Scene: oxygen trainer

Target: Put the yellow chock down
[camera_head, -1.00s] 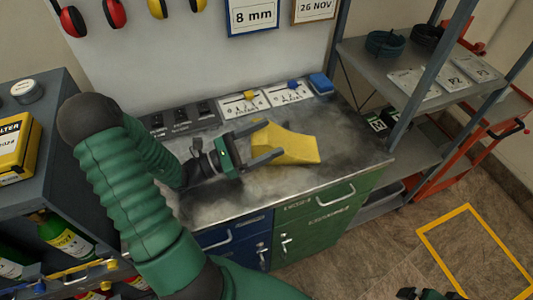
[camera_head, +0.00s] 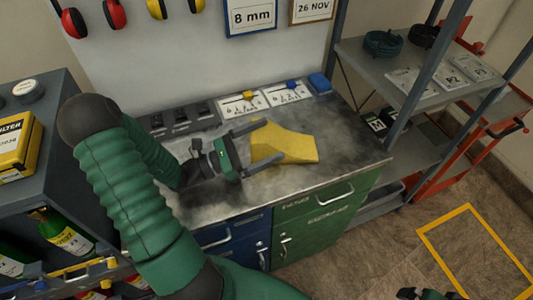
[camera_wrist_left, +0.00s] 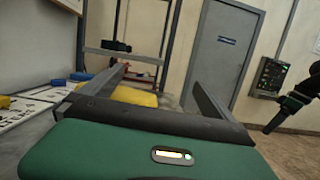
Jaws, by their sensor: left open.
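The yellow chock (camera_head: 290,146) rests on the grey worktop (camera_head: 345,150) of the cabinet. My left gripper (camera_head: 262,143) is open, with one finger at the far side of the chock's left end and the other along its near side. In the left wrist view the yellow chock (camera_wrist_left: 133,96) shows beyond and between the spread fingers of the left gripper (camera_wrist_left: 158,82), its lower part hidden by the gripper body. At the bottom right of the head view a small dark part of my right gripper (camera_head: 425,294) shows, cut off by the frame edge.
Labelled panels with a yellow valve (camera_head: 246,97) and a blue valve (camera_head: 292,86) line the back of the worktop, beside a blue block (camera_head: 319,82). A grey shelf rack (camera_head: 400,75) stands at the right. The worktop's right front part is clear.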

